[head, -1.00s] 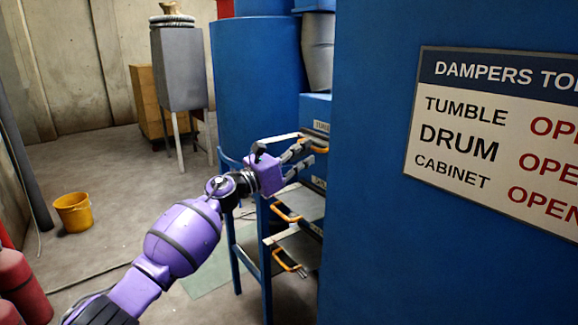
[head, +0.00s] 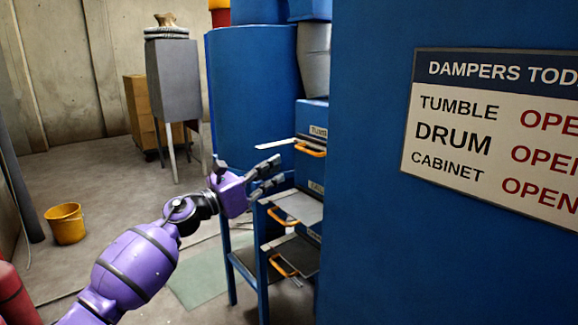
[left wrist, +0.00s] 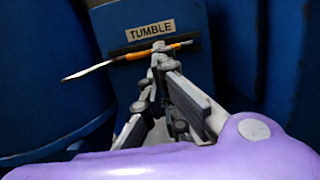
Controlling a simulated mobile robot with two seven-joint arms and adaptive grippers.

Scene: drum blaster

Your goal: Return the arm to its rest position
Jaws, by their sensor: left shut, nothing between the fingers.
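My left gripper (head: 279,172), on its purple arm, is shut and empty, in front of the blue damper stack. In the head view it stands apart from the tumble plate's orange handle (head: 311,150), to its lower left. In the left wrist view the fingers (left wrist: 165,62) overlap the orange handle (left wrist: 178,44) under the TUMBLE label (left wrist: 150,30); a gap cannot be judged there. Two lower damper plates also stick out, a middle one (head: 300,209) and a bottom one (head: 300,252), each with an orange handle. My right gripper is not in view.
A sign (head: 490,135) reading "DAMPERS TODAY", partly cut off, is on the large blue panel (head: 365,240) at right. A blue drum (head: 245,85) stands behind the arm. A yellow bucket (head: 65,223) and red cylinders (head: 15,300) are at left. The floor between is open.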

